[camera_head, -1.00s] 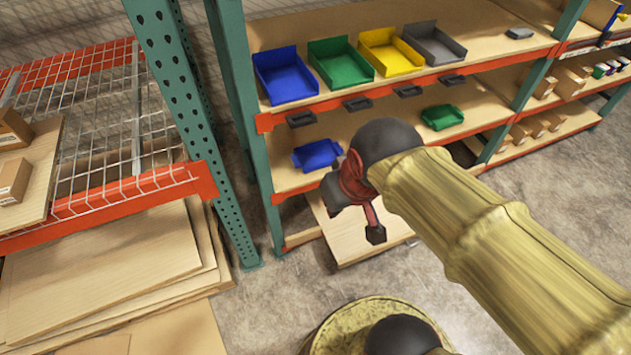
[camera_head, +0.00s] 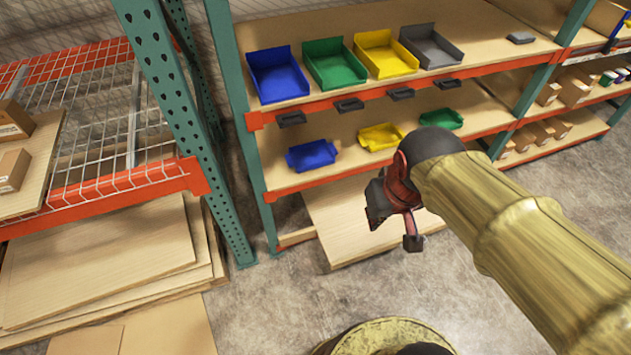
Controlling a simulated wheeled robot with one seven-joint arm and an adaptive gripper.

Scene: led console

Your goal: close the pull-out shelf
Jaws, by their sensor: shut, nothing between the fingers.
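The pull-out shelf (camera_head: 337,232) is a light wooden board at the bottom of the green-and-orange rack. It sticks out toward me, low over the concrete floor. My gripper (camera_head: 393,222), dark with red parts, appears over the right part of this board. It is shut and empty. The gripper and arm hide the board's right side. I cannot tell whether the gripper touches the board.
The rack's upper shelf (camera_head: 350,78) holds blue, green, yellow and grey bins. The middle shelf holds a blue (camera_head: 311,155), a yellow (camera_head: 380,137) and a green bin (camera_head: 441,118). A green post (camera_head: 250,150) stands left of the board. Wooden sheets (camera_head: 110,265) lie at left.

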